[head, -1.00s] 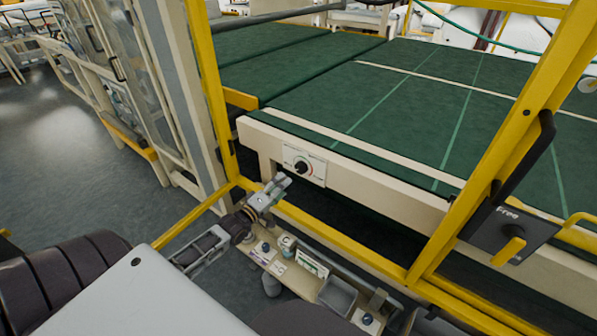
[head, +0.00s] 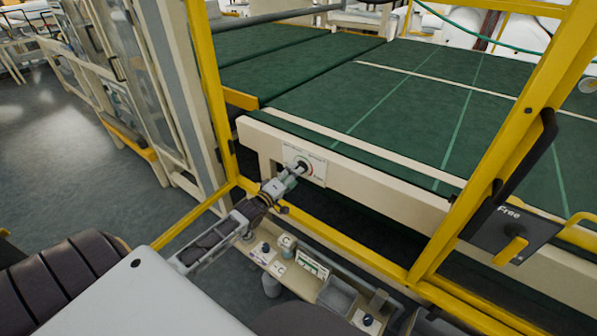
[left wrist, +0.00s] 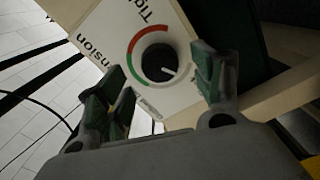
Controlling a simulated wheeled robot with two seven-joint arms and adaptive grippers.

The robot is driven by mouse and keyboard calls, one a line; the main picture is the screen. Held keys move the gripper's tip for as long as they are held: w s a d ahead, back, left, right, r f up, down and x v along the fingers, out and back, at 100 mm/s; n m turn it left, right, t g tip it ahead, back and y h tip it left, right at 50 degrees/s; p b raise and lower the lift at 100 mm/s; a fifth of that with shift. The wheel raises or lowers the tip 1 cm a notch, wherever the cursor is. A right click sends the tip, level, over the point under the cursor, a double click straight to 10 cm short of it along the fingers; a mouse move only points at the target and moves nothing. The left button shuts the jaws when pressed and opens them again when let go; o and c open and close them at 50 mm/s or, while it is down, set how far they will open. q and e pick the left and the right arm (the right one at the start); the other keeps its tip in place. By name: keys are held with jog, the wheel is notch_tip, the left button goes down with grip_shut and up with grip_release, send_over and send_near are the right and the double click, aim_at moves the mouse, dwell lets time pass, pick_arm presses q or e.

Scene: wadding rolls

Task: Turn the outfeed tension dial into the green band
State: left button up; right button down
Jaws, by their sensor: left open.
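The tension dial (left wrist: 158,62) is a round black knob on a white plate (head: 318,170) at the near end of the green belt. In the left wrist view, its white pointer mark points to the lower right, away from a coloured arc (left wrist: 133,48). The arc has red and green parts at the knob's upper left. My left gripper (head: 295,172) is at the dial, with its fingers open on either side of the knob in the wrist view. I cannot tell whether they touch it. In the head view, the fingers partly hide the knob. My right gripper is not in view.
A yellow guard frame (head: 440,235) surrounds the opening my left arm reaches through, with its lower rail beneath the arm. A black "Free" panel (head: 510,232) with a yellow handle is at the right. A shelf (head: 292,280) with knobs and a bin is below.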

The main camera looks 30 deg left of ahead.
pick_arm(q)
jog(key=shift+w+d, duration=0.15)
jog(key=shift+w, duration=1.75)
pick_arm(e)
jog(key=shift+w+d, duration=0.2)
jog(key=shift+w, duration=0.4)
pick_arm(q)
jog(key=shift+c, duration=0.2)
jog(key=c, duration=1)
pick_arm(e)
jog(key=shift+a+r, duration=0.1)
